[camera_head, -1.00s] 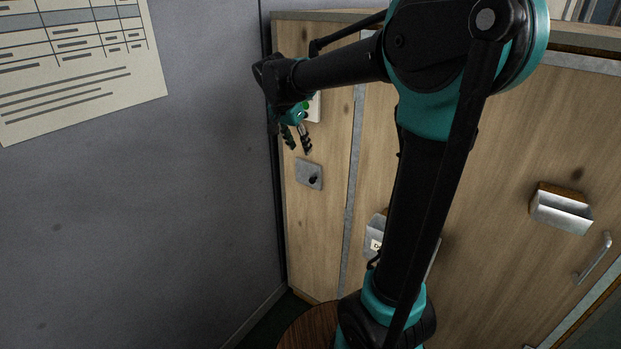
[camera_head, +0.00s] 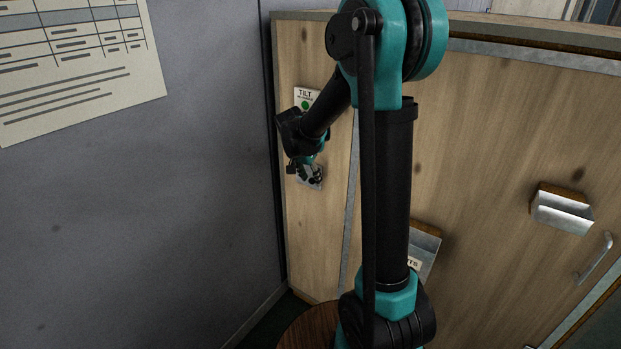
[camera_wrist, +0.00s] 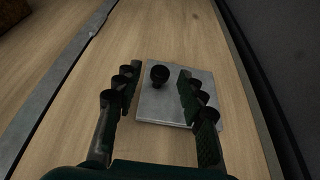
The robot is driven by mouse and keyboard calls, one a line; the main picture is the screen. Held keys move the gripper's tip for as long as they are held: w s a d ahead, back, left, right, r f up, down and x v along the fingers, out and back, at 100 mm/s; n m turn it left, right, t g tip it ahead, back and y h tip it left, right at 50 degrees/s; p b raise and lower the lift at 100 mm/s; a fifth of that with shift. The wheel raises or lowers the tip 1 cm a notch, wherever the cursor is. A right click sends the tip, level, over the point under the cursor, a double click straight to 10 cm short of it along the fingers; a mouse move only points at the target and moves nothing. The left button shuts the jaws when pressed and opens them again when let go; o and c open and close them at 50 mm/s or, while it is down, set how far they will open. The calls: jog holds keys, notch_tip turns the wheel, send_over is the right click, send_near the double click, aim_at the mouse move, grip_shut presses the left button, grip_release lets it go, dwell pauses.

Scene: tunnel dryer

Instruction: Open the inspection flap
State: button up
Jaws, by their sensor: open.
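The inspection flap is a small light-grey metal plate (camera_wrist: 172,100) with a round black knob (camera_wrist: 159,75), set on a light wood panel (camera_wrist: 140,145). In the head view the flap (camera_head: 317,184) is mostly hidden behind my gripper. My gripper (camera_wrist: 159,70) is open and empty. In the wrist view its two fingers stand on either side of the knob, the left finger just left of the plate and the right finger over its right part. The knob shows between them, nearer the left finger. In the head view my gripper (camera_head: 306,170) is in front of the flap; contact cannot be told.
A white sign reading TILT (camera_head: 304,93) with a green dot is above the flap. A grey wall (camera_head: 150,200) stands close at left. A metal holder (camera_head: 562,210) and a bar handle (camera_head: 594,260) are at right. A labelled grey box (camera_head: 426,246) is partly behind my arm.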

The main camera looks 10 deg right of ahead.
jog(key=shift+f, duration=0.1)
jog(key=shift+c, duration=0.4)
grip_shut()
